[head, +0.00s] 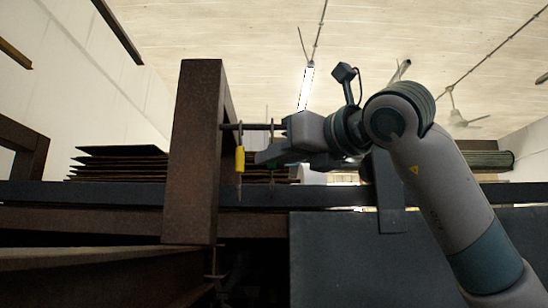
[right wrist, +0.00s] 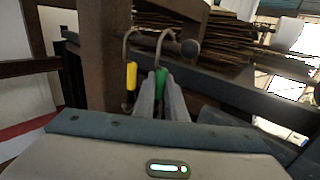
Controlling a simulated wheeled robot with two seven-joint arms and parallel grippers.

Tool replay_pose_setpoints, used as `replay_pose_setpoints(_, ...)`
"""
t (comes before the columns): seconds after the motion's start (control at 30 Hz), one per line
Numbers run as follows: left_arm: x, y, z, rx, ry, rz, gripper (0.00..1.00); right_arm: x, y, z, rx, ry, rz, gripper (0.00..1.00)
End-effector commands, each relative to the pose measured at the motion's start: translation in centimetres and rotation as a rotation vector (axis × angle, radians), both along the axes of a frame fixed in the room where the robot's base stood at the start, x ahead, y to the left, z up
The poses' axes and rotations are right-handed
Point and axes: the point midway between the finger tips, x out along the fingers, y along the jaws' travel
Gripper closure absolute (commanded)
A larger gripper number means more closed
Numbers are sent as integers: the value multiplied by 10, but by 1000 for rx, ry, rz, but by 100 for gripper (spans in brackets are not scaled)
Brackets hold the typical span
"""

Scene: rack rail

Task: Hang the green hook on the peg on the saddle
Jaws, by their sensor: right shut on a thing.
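A dark peg (head: 231,126) sticks out to the right from a rusty upright post (head: 192,150). It also shows in the right wrist view with a round knob (right wrist: 189,48) at its free end. A yellow hook (head: 240,159) hangs on the peg close to the post; it also shows in the right wrist view (right wrist: 131,76). My right gripper (head: 264,157) is shut on the green hook (right wrist: 161,78), at the peg's height. The green hook's bent wire rises beside the yellow one, between it and the knob. I cannot tell whether the wire rests on the peg.
A dark horizontal beam (head: 90,194) runs behind the post. Stacked brown sheets (head: 120,165) lie behind it on the left. A dark panel (head: 340,255) stands at the lower right. The yellow hook is close beside my right fingers.

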Motion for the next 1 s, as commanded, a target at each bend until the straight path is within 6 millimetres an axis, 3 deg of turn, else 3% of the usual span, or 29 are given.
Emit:
replay_pose_setpoints(0.5, 0, 0, -5, 0, 0, 0, 100, 0, 0, -4, 0, 0, 0, 100)
replay_pose_setpoints(0.53, 0, 0, -5, 0, 0, 0, 100, 0, 0, -4, 0, 0, 0, 87)
replay_pose_setpoints(0.6, 0, 0, -5, 0, 0, 0, 100, 0, 0, -3, 0, 0, 0, 70)
replay_pose_setpoints(0.63, 0, 0, -5, 0, 0, 0, 100, 0, 0, -3, 0, 0, 0, 67)
replay_pose_setpoints(1.0, 0, 0, -6, 0, 0, 0, 100, -2, -1, -4, 1, -1, 0, 67)
